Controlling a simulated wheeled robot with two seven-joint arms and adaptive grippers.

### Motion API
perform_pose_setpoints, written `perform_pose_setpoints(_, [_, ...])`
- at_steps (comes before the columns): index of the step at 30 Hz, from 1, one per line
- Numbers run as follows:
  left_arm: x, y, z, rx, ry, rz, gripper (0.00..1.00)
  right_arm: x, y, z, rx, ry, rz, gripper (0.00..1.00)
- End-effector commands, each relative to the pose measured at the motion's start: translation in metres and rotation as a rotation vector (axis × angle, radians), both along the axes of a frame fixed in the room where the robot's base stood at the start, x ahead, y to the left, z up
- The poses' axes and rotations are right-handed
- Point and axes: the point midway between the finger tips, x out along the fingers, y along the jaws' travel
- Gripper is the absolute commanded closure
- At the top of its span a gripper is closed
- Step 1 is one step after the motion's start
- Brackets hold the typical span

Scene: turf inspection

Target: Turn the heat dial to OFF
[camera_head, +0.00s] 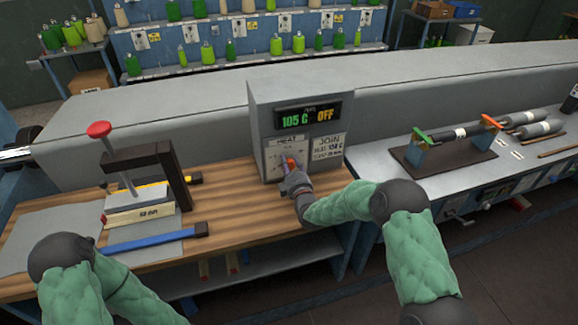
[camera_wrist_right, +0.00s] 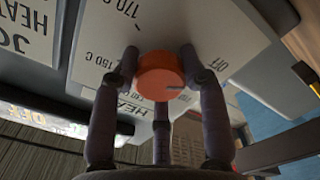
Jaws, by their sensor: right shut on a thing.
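The heat dial (camera_head: 290,161) is an orange knob on the front of a grey control box (camera_head: 262,105). My right gripper (camera_head: 292,178) reaches it from below and is shut on it. In the right wrist view the dial (camera_wrist_right: 160,77) sits between my fingers (camera_wrist_right: 160,60). A dark line on the dial points right, towards the side with the OFF label (camera_wrist_right: 212,70). A finger partly covers the space between them. Labels for 150 C and 170 C are on the other side. The box display (camera_head: 307,116) reads 105 C in green and OFF in orange.
Left of the box, a press with a red knob (camera_head: 99,129) stands on the wooden bench (camera_head: 240,195). A blue bar (camera_head: 150,241) lies in front of it. On the right, a grey bench holds a stand with rollers (camera_head: 450,135).

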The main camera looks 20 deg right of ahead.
Motion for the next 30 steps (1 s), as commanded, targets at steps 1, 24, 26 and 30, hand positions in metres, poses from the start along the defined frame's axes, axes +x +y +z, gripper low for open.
perform_pose_setpoints(1, [0.0,0.0,-0.002,0.0,0.0,0.0,0.6,0.0,0.003,0.0,-0.01,-0.002,0.006,0.89])
perform_pose_setpoints(24, [0.0,0.0,-0.006,0.0,-0.001,0.0,0.6,-0.004,0.001,0.001,-0.012,-0.001,0.003,0.34])
perform_pose_setpoints(26, [0.0,0.0,-0.006,0.0,-0.001,0.0,0.6,-0.009,0.001,0.001,-0.012,-0.001,0.003,0.34])
perform_pose_setpoints(30, [0.0,0.0,-0.006,0.0,0.0,0.0,0.6,-0.03,0.0,0.001,-0.011,0.001,0.003,0.34])
